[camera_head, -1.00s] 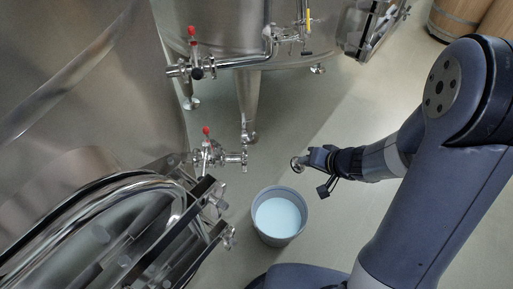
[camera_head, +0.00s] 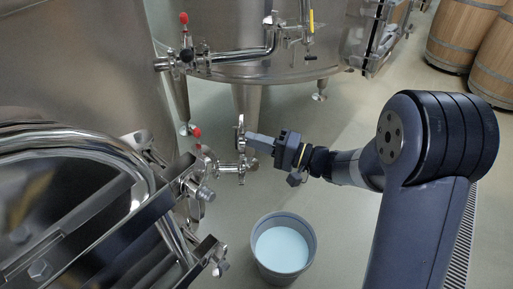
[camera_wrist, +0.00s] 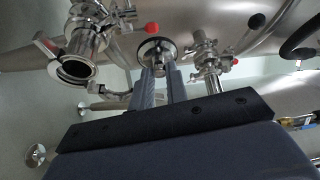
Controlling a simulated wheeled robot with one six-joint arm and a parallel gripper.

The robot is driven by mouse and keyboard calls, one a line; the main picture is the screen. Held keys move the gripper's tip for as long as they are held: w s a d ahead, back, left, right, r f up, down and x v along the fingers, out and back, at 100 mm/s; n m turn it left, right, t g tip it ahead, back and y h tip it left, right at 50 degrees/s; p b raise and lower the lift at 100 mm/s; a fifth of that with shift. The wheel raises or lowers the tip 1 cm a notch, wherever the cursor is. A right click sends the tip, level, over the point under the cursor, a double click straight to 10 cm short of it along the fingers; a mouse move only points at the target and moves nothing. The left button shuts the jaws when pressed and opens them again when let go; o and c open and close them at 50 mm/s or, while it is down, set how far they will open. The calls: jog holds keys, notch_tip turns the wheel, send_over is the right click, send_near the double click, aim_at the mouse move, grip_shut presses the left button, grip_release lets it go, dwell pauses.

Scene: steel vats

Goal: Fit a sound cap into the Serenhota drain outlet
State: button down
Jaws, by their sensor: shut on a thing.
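My gripper (camera_head: 254,140) is shut on a round steel cap (camera_head: 240,134), seen nearly edge-on in the head view. In the wrist view the cap (camera_wrist: 157,50) stands at the tips of my two fingers (camera_wrist: 160,80). A red-handled valve with a drain outlet (camera_head: 240,168) is on the near vat, just below the cap. In the wrist view an open outlet (camera_wrist: 76,68) with a dark bore lies left of the cap, apart from it, with a clamp at its mouth. No name label is readable, and I cannot tell whether the cap is sound.
A grey bucket of pale liquid (camera_head: 283,247) stands on the floor below the outlet. A second red-handled valve and pipe (camera_head: 230,55) run along the far vat. Steel hatch bars (camera_head: 150,215) jut out at the near left. Wooden barrels (camera_head: 455,38) stand at the back right.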

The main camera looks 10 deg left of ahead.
jog(key=shift+d, duration=0.15)
jog(key=f+b, duration=0.6)
jog(key=b, duration=0.1)
jog(key=shift+d, duration=0.4)
jog(key=shift+r+b, duration=0.1)
jog(key=shift+b, duration=1.15)
dwell(1.7)
jog(key=shift+f+b, duration=2.2)
jog(key=shift+b, duration=0.2)
jog(key=c, duration=1.3)
grip_release()
